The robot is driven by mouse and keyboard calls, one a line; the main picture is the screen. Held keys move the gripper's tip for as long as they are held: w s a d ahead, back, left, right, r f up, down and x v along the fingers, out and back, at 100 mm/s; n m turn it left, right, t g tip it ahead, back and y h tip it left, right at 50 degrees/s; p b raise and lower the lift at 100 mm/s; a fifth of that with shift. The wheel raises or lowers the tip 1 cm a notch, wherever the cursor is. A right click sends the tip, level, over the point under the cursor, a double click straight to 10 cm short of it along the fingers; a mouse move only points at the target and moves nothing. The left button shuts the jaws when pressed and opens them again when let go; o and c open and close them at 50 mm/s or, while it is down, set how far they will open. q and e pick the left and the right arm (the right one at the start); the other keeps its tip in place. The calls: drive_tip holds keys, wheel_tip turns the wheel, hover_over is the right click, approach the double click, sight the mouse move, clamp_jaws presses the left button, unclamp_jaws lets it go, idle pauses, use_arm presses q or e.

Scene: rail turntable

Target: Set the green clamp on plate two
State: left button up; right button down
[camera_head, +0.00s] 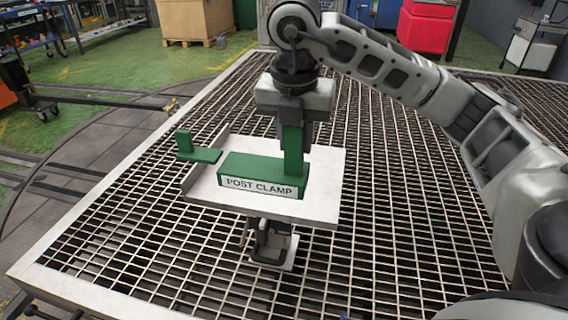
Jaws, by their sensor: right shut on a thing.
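A green clamp labelled "POST CLAMP" (240,169) sits over a pale tray-like plate (320,205). It has a long block and a tall upright at its right end. My right gripper (292,130) points down from above and is shut on that upright. The block appears low against the plate, but I cannot tell whether it rests on it. No plate number is readable. A smaller green L-shaped piece (200,155) shows at the plate's left edge; whether it joins the clamp is unclear. My left gripper is not in view.
The plate is over a large metal grating (400,230) with a pale frame. A dark and white fixture (272,246) shows below the plate's front edge. The grating right of the plate is clear beneath my right arm. A red bin (425,27) stands far behind.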

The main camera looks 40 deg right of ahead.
drive_tip(key=w+d+f, duration=0.9)
drive_tip(key=f, duration=0.3)
drive_tip(key=shift+f, duration=0.35)
drive_tip(key=c, duration=1.1)
unclamp_jaws()
drive_tip(key=shift+f, duration=0.1)
